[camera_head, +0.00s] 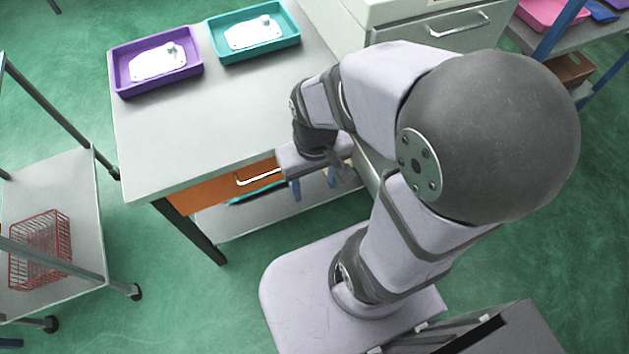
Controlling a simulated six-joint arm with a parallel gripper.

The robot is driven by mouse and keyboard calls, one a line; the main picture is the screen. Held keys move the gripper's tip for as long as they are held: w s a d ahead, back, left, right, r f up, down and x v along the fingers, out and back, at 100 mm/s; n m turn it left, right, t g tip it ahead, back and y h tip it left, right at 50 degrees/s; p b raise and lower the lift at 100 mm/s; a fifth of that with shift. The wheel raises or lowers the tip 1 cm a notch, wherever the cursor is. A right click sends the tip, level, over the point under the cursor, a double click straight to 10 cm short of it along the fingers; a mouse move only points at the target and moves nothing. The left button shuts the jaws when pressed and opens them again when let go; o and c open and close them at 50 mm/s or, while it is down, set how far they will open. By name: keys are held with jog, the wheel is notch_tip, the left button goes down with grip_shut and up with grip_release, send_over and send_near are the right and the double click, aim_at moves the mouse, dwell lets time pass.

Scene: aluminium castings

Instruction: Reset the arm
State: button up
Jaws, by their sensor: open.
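My arm is folded, with its elbow high at the right of the picture. My gripper (313,186) hangs at the front right edge of the table, pointing down. Its two blue-tipped fingers are apart, and nothing shows between them. A purple tray (124,78) holds a pale casting (158,62) with a small raised knob. A teal tray (283,40) beside it holds a similar pale casting (252,33). Both trays stand at the back of the table, well away from my gripper.
The grey table (190,135) is clear in front of the trays. An orange drawer (225,188) sits under its front edge, near my gripper. A cabinet (395,12) stands behind my arm. A cart with a red wire basket (40,250) stands left. A pink tray (545,10) is at far right.

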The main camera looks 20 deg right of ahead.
notch_tip(320, 180, up, 6)
jog(key=p, duration=0.6)
notch_tip(320, 180, down, 54)
jog(key=b, duration=5.3)
jog(key=shift+b, duration=0.4)
jog(key=shift+r, duration=0.15)
